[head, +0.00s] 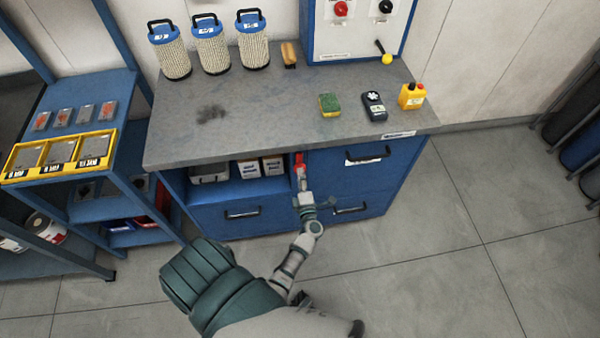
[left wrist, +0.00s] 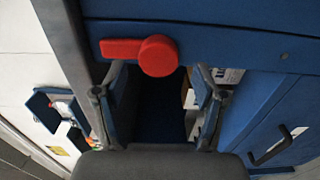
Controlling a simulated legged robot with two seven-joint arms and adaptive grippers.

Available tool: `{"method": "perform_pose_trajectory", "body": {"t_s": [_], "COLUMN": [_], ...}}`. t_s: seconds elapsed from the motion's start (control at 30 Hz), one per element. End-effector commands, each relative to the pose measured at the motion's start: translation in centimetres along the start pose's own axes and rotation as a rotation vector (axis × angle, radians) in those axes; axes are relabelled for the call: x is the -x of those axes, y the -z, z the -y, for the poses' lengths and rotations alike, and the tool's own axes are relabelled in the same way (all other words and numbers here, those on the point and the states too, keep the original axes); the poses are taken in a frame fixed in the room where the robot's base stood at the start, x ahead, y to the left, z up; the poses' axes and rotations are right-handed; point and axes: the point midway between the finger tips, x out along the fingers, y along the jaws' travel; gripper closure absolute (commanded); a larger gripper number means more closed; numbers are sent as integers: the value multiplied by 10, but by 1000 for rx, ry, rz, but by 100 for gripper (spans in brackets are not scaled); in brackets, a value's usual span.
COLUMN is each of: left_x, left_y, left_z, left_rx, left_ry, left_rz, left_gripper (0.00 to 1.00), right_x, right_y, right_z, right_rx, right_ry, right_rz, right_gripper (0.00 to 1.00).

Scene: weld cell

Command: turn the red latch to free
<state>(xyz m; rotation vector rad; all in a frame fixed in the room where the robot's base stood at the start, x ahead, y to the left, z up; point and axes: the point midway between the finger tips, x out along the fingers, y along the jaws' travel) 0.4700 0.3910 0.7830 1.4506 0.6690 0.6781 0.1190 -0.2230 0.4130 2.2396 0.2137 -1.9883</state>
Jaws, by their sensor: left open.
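The red latch (left wrist: 157,55) is a round knob with a flat arm, mounted on the blue cabinet frame. In the left wrist view its arm points left. In the head view the red latch (head: 299,160) shows small at the cabinet front, just under the worktop, partly hidden by my gripper. My left gripper (head: 304,190) reaches up to it from below. In the left wrist view my left gripper (left wrist: 160,85) has its two fingers spread apart, with the latch just beyond the tips and nothing between them. I cannot tell whether a fingertip touches it. My right gripper is not in view.
The grey worktop (head: 240,135) overhangs the latch. Drawers with black handles (head: 351,210) flank the latch. A blue shelf (head: 115,180) stands left. Floor at right is clear.

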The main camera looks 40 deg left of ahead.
Motion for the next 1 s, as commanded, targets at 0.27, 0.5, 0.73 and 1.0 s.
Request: {"method": "perform_pose_trajectory", "body": {"t_s": [0.27, 0.5, 0.73, 1.0], "left_x": [62, 88, 90, 90], "left_y": [1, 0, 0, 0], "left_z": [2, 1, 1, 1], "left_rx": [1, 2, 3, 2], "left_ry": [3, 1, 0, 0], "left_rz": [-1, -1, -1, -1], "left_gripper": [29, 29, 29, 29], "right_x": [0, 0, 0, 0], "right_y": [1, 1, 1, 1], "right_z": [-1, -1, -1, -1], "right_rx": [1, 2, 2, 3], "right_ry": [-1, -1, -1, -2], "right_rz": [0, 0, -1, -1], "right_gripper": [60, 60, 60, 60]}}
